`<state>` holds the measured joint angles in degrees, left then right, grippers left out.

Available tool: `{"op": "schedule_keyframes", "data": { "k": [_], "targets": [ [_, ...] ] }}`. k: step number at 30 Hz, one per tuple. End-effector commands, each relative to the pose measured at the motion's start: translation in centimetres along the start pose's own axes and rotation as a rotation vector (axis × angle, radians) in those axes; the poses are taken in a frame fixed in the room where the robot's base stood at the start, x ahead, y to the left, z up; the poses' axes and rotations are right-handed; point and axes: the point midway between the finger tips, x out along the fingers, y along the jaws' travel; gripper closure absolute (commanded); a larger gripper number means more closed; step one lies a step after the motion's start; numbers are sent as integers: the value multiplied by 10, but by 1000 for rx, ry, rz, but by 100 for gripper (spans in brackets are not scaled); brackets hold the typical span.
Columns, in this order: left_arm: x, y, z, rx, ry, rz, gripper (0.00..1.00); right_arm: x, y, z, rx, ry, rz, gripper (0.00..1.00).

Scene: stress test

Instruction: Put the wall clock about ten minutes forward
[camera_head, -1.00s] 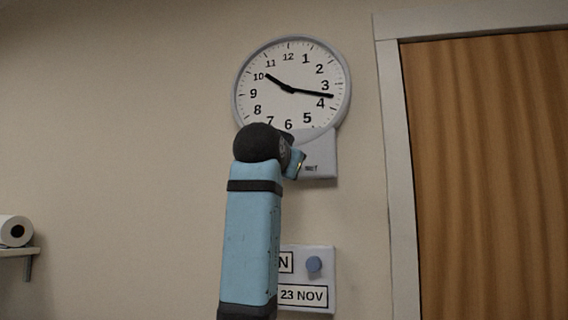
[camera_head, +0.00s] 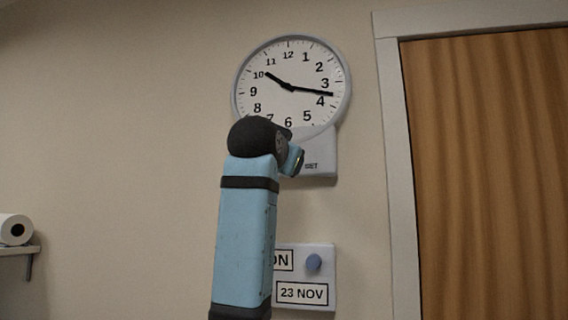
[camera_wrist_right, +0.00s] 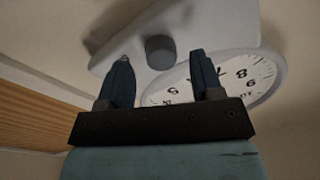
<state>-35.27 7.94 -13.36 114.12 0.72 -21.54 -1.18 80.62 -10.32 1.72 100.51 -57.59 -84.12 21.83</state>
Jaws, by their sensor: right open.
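The round white wall clock (camera_head: 291,60) has its short hand near 10 and its long hand between 3 and 4. Under it is a grey box (camera_head: 322,152) marked SET. My right gripper (camera_wrist_right: 160,60) is open, one finger on each side of the knob in that view. In the head view my right arm covers the clock's lower left edge and hides the knob. My left gripper is not in view.
A wooden door (camera_head: 490,180) with a pale frame (camera_head: 396,180) is at right. A paper roll (camera_head: 14,230) sits on a shelf at far left.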

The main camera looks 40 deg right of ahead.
Motion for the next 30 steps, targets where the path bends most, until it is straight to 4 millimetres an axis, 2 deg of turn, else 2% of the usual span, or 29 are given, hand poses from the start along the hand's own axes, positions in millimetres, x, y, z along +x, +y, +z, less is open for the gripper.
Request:
{"op": "schedule_keyframes", "data": {
  "k": [9,15,21,30],
  "targets": [
    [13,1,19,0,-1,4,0,-74,1,3,2,-1,-4,40],
    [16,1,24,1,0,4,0,-106,0,2,-1,-1,-1,40],
    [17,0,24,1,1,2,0,-117,0,1,-1,-2,0,40],
    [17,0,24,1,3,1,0,-117,0,1,-1,-1,0,40]
  ]
}}
